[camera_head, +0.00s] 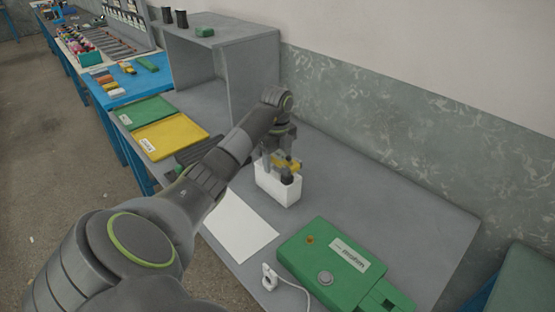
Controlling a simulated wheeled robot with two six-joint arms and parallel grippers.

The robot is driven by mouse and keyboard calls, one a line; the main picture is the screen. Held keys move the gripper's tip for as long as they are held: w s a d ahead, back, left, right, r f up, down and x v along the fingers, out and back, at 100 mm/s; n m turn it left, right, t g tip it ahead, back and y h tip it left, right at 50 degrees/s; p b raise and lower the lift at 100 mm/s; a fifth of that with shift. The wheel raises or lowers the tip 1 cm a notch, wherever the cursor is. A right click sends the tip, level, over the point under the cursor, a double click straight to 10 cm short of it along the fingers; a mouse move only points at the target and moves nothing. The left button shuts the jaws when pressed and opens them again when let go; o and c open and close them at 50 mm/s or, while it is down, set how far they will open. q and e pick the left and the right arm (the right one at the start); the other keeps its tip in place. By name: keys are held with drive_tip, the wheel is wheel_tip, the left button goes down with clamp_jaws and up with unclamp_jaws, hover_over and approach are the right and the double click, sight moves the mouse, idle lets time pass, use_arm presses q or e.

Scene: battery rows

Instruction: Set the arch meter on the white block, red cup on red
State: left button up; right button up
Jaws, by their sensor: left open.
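A white block (276,189) stands on the grey bench. A small yellow piece (293,166), which looks like the arch meter, sits at the top of the block, with a dark round part (287,177) just below it at the block's top. I cannot make out a red cup or a red mark, as the gripper and the small size hide them. My left gripper (281,161) points down over the block, its jaws open around or right beside the yellow piece; I cannot tell whether they touch it. My right gripper is not in view.
A white sheet (238,228) lies in front of the block. A green box (310,262) and a white clip with a cable (269,277) lie nearer. Green and yellow folders (168,139) and a grey shelf (238,62) stand farther left. The bench right of the block is clear.

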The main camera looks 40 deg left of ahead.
sight(278, 154)
use_arm(q)
drive_tip(key=shift+r, duration=0.4)
wheel_tip(278, 154, up, 2)
drive_tip(key=shift+r, duration=0.25)
wheel_tip(278, 154, up, 14)
drive_tip(key=p, duration=1.3)
